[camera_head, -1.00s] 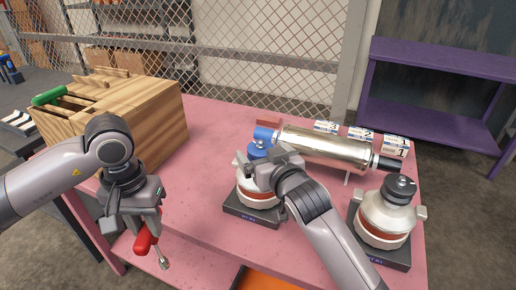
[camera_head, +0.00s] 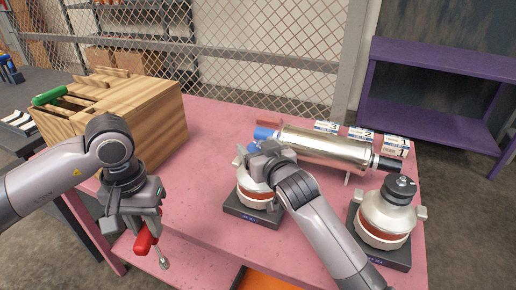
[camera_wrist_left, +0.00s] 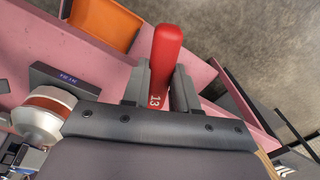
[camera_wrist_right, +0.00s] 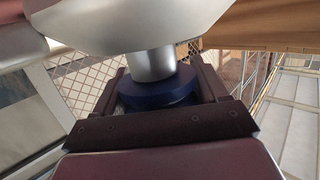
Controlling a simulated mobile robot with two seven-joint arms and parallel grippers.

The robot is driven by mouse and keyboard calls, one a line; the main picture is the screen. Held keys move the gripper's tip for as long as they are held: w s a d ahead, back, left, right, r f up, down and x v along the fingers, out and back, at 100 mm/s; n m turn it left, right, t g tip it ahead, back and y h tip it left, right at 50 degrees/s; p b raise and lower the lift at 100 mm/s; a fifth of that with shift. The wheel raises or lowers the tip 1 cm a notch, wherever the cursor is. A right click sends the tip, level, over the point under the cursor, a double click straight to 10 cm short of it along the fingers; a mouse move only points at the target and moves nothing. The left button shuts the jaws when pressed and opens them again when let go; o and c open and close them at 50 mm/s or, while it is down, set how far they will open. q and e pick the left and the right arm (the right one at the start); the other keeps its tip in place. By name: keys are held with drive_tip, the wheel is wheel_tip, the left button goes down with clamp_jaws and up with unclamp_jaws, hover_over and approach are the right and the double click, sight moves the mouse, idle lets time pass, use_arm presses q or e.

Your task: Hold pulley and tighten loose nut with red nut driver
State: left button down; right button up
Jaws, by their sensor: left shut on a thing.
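The red nut driver (camera_head: 144,240) is in my left gripper (camera_head: 138,226), left of the table's front edge, its metal shaft pointing down and right. The left wrist view shows its red handle (camera_wrist_left: 165,52), marked 13, between the shut fingers. The blue pulley (camera_head: 254,147) tops the left white-and-red unit (camera_head: 252,199); my right gripper (camera_head: 252,158) partly covers it. In the right wrist view the blue pulley (camera_wrist_right: 157,93) lies between widely spread fingers; I cannot tell whether they touch it. The nut is not clearly visible.
A second unit (camera_head: 384,222) with a dark pulley stands at the right. A silver cylinder (camera_head: 325,148) lies behind, near numbered boxes (camera_head: 361,134). A wooden box (camera_head: 150,125) with a green-handled tool stands at the left. The pink table (camera_head: 213,150) is clear between.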

drive_tip(key=c, duration=1)
drive_tip(key=o, duration=1.7)
drive_tip(key=shift+s, duration=0.15)
